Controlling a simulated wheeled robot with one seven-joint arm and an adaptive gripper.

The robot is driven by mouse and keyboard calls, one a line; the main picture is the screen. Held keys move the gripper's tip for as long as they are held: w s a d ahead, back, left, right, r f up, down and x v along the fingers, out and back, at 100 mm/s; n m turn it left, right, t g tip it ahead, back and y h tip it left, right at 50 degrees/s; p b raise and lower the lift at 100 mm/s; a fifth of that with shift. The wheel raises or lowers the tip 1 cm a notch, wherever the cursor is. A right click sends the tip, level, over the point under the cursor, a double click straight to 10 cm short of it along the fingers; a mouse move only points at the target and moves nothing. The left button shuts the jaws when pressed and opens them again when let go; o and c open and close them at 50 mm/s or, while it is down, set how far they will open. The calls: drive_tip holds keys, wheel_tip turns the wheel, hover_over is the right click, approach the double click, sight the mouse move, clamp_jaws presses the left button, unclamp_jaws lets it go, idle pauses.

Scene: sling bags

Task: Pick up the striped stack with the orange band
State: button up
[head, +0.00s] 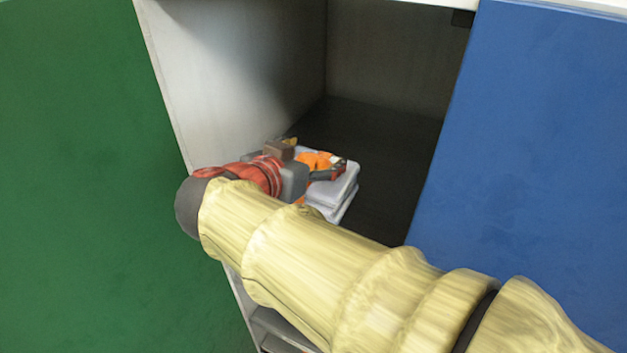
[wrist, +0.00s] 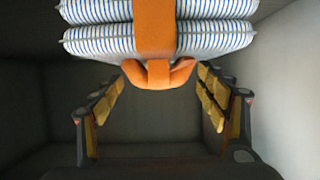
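The striped stack (wrist: 210,38) is at the top of the wrist view, white with thin blue stripes, in two layers. A wide orange band (wrist: 154,28) runs over its middle and ends in an orange loop (wrist: 160,74). My gripper (wrist: 160,82) is open, one finger on each side of the loop, with no visible contact. In the head view the stack (head: 338,192) lies in an open compartment, its left part hidden by my gripper (head: 318,172). Orange (head: 318,159) shows between the gripper's parts there.
The compartment has a pale left wall (head: 235,70) and a dark floor (head: 385,140), with free floor right of and behind the stack. A green panel (head: 80,180) stands left of the opening and a blue panel (head: 540,150) right of it.

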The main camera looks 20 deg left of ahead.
drive_tip(key=shift+c, duration=1.2)
clamp_jaws()
